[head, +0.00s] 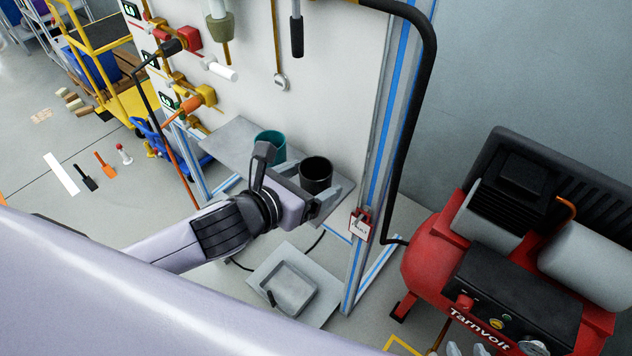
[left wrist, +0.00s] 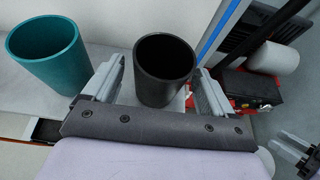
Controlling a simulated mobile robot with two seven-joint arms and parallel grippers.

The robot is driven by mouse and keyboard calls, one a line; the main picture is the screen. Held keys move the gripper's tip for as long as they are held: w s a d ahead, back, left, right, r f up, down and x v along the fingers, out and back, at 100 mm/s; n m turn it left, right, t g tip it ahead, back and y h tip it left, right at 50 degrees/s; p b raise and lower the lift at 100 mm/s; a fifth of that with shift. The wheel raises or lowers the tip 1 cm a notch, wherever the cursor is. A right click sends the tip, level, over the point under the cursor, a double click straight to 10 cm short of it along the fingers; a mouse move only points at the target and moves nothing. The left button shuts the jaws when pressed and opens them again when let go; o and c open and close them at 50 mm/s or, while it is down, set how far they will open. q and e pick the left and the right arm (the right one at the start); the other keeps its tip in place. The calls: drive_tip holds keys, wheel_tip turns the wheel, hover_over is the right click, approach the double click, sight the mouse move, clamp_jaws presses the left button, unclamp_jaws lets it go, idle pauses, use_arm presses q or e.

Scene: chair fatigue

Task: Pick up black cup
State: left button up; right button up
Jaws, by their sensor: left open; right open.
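The black cup (head: 316,174) stands upright on a grey shelf (head: 232,140), and it also shows in the left wrist view (left wrist: 163,75). My left gripper (head: 324,194) is open at the cup. In the left wrist view the left gripper's fingers (left wrist: 157,92) lie on either side of the cup, with a gap to the right finger; contact on the left side is unclear. The cup's lower part is hidden behind the gripper body. My right gripper (head: 466,350) is open and empty at the bottom edge of the head view, and it also shows in the left wrist view (left wrist: 302,158).
A teal cup (head: 270,144) stands on the shelf left of the black cup, close to the left finger (left wrist: 48,56). A metal post (head: 382,130) and a hanging red tag (head: 360,224) are right of the shelf. A red compressor (head: 430,240) stands further right.

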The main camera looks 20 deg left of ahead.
use_arm(q)
drive_tip(key=shift+x, duration=1)
drive_tip(key=c, duration=1)
drive_tip(key=shift+c, duration=0.2)
